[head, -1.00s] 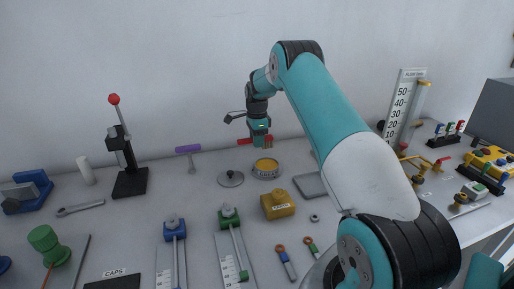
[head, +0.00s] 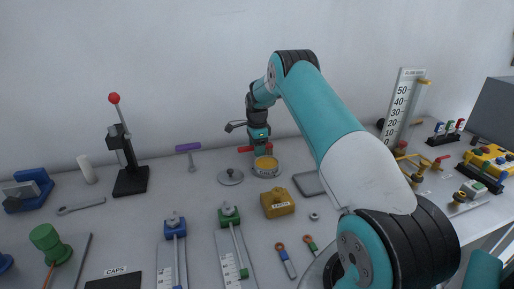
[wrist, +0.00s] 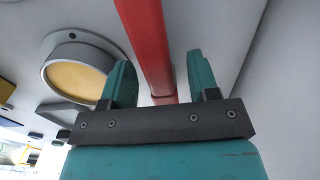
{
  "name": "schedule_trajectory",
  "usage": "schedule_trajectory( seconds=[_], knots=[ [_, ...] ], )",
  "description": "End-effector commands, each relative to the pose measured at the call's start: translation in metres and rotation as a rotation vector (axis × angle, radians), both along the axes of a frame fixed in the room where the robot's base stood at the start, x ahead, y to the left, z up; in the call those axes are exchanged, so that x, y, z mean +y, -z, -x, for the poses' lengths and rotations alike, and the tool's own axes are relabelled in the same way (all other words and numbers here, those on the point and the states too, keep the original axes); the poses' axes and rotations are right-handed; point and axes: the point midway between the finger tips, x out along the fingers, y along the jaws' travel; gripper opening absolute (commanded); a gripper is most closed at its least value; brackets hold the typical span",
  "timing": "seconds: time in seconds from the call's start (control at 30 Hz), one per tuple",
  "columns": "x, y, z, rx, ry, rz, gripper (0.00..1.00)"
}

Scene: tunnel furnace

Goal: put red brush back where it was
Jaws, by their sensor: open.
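The red brush (head: 245,149) lies crosswise at my gripper (head: 260,150), close to the back wall and just behind the round yellow-filled dish (head: 266,167). In the wrist view, the red handle (wrist: 146,40) runs between the two teal fingers of my gripper (wrist: 158,65), with a gap visible on either side. The fingers are open around it. The far end of the handle leaves the top of the picture. I cannot tell whether the brush rests on the table.
The dish also shows left of the fingers in the wrist view (wrist: 80,72). A grey lid (head: 230,177) and a yellow block (head: 277,203) lie nearby. A purple-headed hammer (head: 188,150) is to the left. The white wall (head: 190,60) stands close behind.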

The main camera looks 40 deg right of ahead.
Motion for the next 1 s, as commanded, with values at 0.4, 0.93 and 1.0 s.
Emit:
schedule_trajectory(
  seconds=[0.4, 0.93, 1.0],
  knots=[
    [-0.001, -0.068, -0.001, -0.005, 0.000, 0.003, 0.55],
    [0.068, -0.157, 0.003, -0.030, -0.307, -0.009, 0.55],
    [0.121, -0.179, 0.015, -0.055, -0.557, -0.018, 0.55]
  ],
)
